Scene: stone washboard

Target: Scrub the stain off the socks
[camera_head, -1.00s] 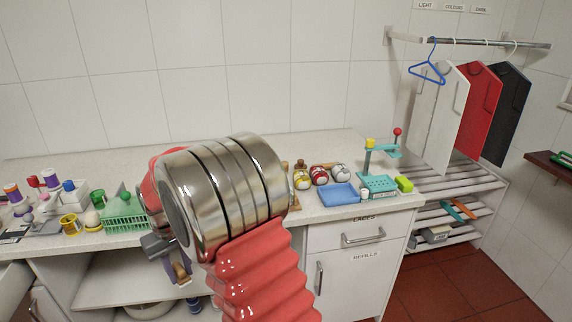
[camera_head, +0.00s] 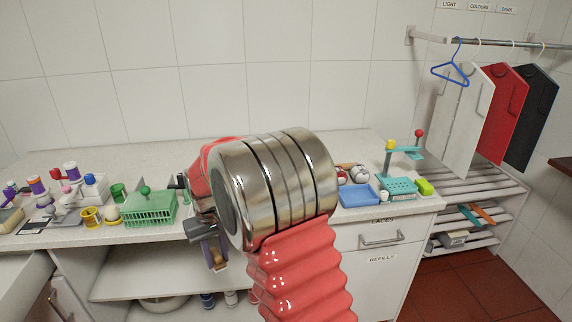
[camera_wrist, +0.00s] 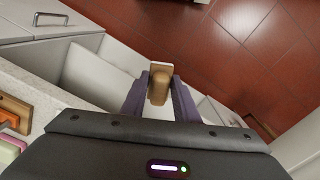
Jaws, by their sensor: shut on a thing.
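My gripper (camera_head: 214,250) hangs in front of the counter's front edge, below the countertop, partly hidden by my arm. Its two dark fingers, which also show in the wrist view (camera_wrist: 159,92), are shut on a small wooden-backed object (camera_wrist: 159,68). It looks like a brush, with a rounded tan part toward the camera. I cannot make out any socks or stain in either view. My arm hides the middle of the counter.
A green basket (camera_head: 149,209), a yellow cup (camera_head: 91,216) and several spools stand at the left of the counter. A blue tray (camera_head: 360,195) and teal stand (camera_head: 399,185) are at its right. An open shelf (camera_head: 125,283) lies below. A rack (camera_head: 470,205) stands at far right.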

